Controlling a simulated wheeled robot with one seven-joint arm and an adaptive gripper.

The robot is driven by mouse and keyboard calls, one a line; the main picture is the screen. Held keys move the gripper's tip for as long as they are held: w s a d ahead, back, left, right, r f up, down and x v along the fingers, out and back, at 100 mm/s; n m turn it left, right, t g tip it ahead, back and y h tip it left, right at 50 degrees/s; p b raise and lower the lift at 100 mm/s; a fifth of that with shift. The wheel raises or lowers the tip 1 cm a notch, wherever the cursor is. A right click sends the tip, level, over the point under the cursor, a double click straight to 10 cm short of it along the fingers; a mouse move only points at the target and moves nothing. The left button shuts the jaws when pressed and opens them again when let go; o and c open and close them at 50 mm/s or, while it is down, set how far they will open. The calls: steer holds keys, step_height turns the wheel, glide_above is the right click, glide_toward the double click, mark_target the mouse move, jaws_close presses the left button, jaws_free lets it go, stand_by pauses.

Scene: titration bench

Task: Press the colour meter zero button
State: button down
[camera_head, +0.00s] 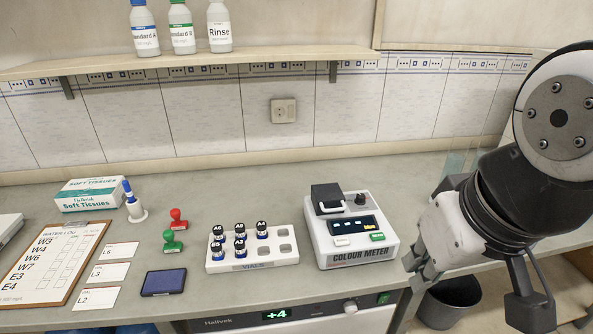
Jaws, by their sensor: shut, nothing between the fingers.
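The colour meter (358,255) is a white box on the bench, right of centre. It has a black lid block at its top left, a round dark knob and a dark display with small lit marks. Below the display are a white button (342,241) and a green button (377,237); their labels are too small to read. My gripper (413,275) is just right of the meter's front right corner, pointing down and left, apart from the buttons. Its fingers look closed and hold nothing.
A white vial rack (274,265) with several dark-capped vials stands left of the meter. Further left are a blue ink pad (164,282), two stamps, cards and a clipboard. A shelf (200,61) with bottles hangs above. Bench behind the meter is clear.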

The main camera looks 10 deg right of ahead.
steer(key=n+t+h+p, duration=0.1)
steer(key=n+h+p, duration=0.5)
steer(key=n, duration=1)
glide_above(344, 242)
steer(key=b, duration=0.1)
step_height(344, 242, down, 8)
steer(key=h, duration=0.1)
step_height(344, 242, down, 7)
steer(key=b, duration=0.5)
steer(key=shift+w, duration=0.1)
steer(key=shift+f+b, duration=0.85)
